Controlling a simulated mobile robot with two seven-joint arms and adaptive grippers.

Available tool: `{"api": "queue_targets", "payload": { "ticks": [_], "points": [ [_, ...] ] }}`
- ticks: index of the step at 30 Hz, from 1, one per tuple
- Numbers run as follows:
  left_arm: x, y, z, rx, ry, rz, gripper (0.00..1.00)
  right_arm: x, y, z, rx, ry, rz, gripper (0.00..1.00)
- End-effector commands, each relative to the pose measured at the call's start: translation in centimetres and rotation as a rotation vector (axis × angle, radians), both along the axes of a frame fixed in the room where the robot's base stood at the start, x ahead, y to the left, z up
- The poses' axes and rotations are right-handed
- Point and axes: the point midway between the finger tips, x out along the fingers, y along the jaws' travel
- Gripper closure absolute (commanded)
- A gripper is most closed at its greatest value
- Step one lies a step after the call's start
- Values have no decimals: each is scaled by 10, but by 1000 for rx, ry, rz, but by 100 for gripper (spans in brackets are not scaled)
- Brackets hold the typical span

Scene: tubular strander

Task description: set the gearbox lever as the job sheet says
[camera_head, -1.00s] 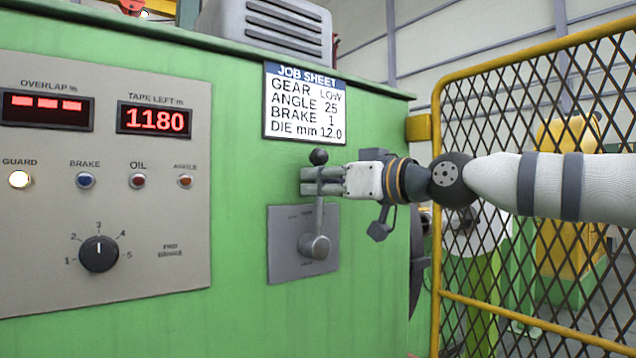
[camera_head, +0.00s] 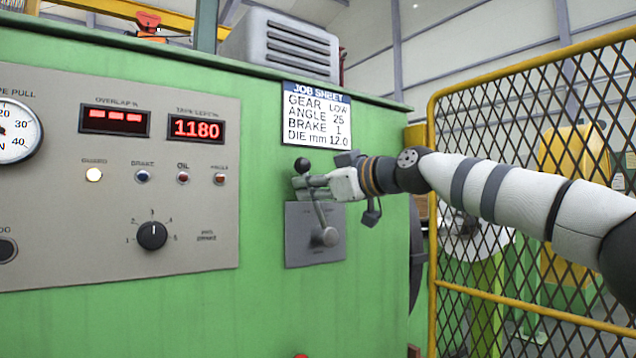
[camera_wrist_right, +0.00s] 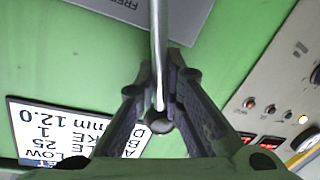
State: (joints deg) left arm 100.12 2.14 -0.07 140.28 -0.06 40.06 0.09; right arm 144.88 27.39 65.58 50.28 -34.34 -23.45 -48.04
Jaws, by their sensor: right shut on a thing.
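The gearbox lever (camera_head: 316,208) is a grey rod with a black ball knob (camera_head: 302,165), rising from a round hub (camera_head: 325,236) on a grey plate (camera_head: 297,250). It leans to the left of upright. My right gripper (camera_head: 308,187) is shut on the lever just below the knob. In the right wrist view the rod (camera_wrist_right: 159,50) runs between the fingers (camera_wrist_right: 165,95). The job sheet (camera_head: 316,117) above reads GEAR LOW, ANGLE 25, BRAKE 1, DIE mm 12.0. The plate's lettering is too small to read in the head view. My left gripper is not in view.
A yellow mesh guard (camera_head: 431,200) stands right, behind my right arm.

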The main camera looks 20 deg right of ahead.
Motion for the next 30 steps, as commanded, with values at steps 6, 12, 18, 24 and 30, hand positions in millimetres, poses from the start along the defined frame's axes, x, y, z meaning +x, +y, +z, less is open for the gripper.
{"api": "queue_targets", "payload": {
  "ticks": [6,12,18,24,30],
  "points": [
    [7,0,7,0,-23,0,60,-4,9,-2,-87,-31,2,100],
    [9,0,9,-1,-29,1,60,-5,12,-5,-126,-45,0,100],
    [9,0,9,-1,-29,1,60,-4,13,-7,-136,-47,0,100],
    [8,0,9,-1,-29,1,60,-4,13,-8,-137,-47,1,100],
    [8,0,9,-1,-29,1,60,-4,13,-8,-136,-47,1,71]
  ]
}}
